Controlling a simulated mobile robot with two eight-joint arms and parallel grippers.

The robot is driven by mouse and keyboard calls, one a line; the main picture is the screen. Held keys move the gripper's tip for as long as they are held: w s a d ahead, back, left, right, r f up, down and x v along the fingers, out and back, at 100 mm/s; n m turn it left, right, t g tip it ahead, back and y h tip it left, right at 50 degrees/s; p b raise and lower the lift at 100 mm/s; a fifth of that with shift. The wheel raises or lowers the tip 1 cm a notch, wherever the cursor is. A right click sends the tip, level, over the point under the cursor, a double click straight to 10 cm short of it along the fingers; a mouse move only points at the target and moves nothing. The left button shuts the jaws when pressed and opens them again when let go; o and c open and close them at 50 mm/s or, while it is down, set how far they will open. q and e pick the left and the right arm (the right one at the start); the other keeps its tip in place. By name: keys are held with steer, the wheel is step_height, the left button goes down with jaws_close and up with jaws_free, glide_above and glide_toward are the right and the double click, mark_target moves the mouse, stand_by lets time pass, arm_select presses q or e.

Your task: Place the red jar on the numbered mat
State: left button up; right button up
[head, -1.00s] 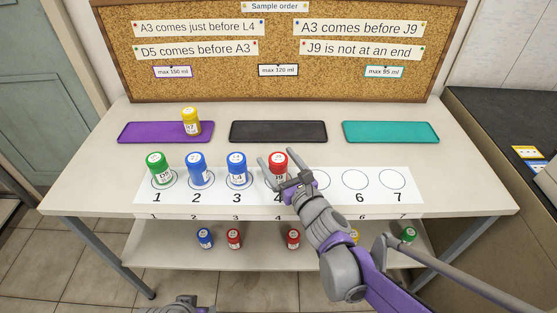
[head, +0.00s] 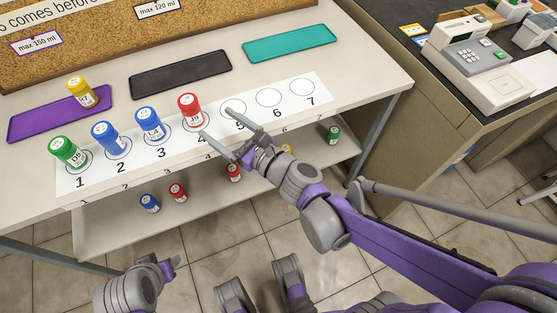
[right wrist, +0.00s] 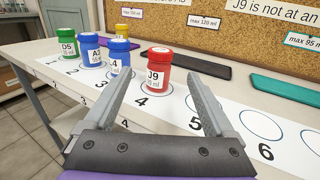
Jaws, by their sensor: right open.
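The red jar J9 (head: 190,110) stands upright on circle 4 of the white numbered mat (head: 184,150). It also shows in the right wrist view (right wrist: 158,72), beyond my finger tips. Green jar D5 (head: 69,151) stands on circle 1, a blue jar (head: 110,139) on circle 2 and blue jar L4 (head: 150,124) on circle 3. Circles 5, 6 and 7 are empty. My right gripper (head: 218,122) is open and empty, in front of the red jar and apart from it. My left gripper (head: 168,267) is low at the lower left; its jaws are unclear.
A yellow jar (head: 81,93) stands on the purple tray (head: 50,118). The black tray (head: 180,74) and teal tray (head: 289,44) are empty. Several jars stand on the lower shelf (head: 110,230). A dark counter with a cash register (head: 478,62) is at the right.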

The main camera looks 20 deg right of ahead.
steer(key=s+a+f+n+g, duration=0.1)
steer(key=s+f+n+g, duration=0.8)
steer(key=n, duration=1)
steer(key=s+d+f+n+g+h, duration=0.1)
steer(key=s+d+f+n+h, duration=0.2)
steer(key=s+d+n+h, duration=0.1)
steer(key=s+d+f+n+g+h, duration=0.1)
steer(key=s+d+f+n+h, duration=0.2)
steer(key=s+d+n, duration=0.4)
steer(key=shift+d+n+h, duration=0.3)
steer(key=shift+d+h, duration=0.3)
steer(key=shift+d, duration=0.55)
